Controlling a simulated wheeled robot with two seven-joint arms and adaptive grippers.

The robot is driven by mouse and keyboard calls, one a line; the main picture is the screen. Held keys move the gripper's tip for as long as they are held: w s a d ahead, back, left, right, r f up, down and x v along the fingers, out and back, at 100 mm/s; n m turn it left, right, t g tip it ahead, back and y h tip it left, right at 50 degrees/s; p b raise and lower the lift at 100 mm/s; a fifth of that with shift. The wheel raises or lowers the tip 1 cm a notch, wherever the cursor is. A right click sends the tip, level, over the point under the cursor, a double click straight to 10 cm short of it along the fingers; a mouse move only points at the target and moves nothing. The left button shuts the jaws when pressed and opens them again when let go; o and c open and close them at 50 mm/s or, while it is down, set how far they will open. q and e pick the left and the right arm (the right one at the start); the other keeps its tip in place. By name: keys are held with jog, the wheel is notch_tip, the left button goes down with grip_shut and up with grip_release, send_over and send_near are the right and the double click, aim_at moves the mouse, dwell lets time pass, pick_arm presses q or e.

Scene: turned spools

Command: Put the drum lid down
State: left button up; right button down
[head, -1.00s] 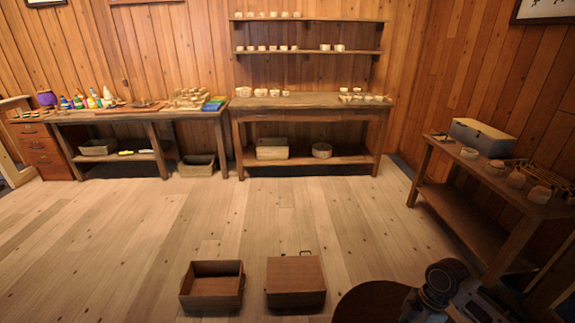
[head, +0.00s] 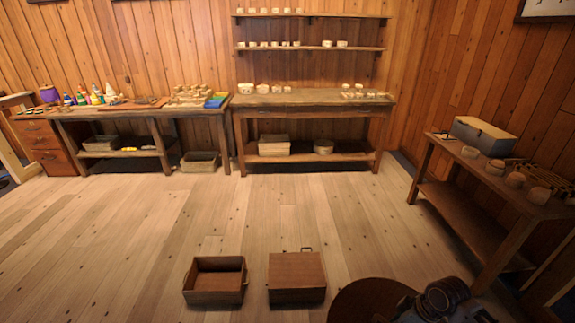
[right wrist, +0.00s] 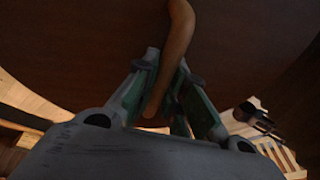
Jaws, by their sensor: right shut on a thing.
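The drum lid is a round brown wooden disc (head: 362,301) at the bottom right of the head view, cut off by the lower edge. In the right wrist view its dark flat face (right wrist: 80,45) fills the upper part, and a curved wooden handle (right wrist: 181,32) stands out from it. My right gripper (right wrist: 168,80) is shut on this handle, with a finger on each side. In the head view my right arm covers the lid's right side and its fingers cannot be made out. My left gripper is in neither view.
An open wooden box (head: 214,297) and a closed box (head: 297,276) stand on the floor left of the lid. A side table (head: 500,195) with bowls and a grey box is on the right. Workbenches (head: 310,100) line the back wall. The middle floor is clear.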

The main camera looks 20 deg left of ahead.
jog(key=m, duration=0.2)
jog(key=m+t+p, duration=0.1)
jog(key=m, duration=0.2)
jog(key=shift+d+f+m+t+p, duration=0.15)
jog(key=shift+d+m+t+p, duration=0.15)
jog(key=shift+d+p, duration=0.1)
jog(key=m, duration=0.1)
jog(key=d+m+p, duration=0.1)
jog(key=m, duration=0.1)
jog(key=d+m+t+h, duration=0.1)
jog(key=m, duration=0.1)
jog(key=shift+s+f+p, duration=0.15)
jog(key=shift+f+p, duration=0.1)
jog(key=shift+p, duration=0.15)
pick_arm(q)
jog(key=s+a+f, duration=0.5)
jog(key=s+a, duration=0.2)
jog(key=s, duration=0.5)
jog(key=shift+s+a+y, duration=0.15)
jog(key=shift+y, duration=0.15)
pick_arm(e)
jog(key=shift+s+d+f+m, duration=0.1)
jog(key=shift+d+m, duration=0.2)
jog(key=shift+m, duration=0.3)
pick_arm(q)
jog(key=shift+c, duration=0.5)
pick_arm(e)
jog(key=shift+a, duration=0.15)
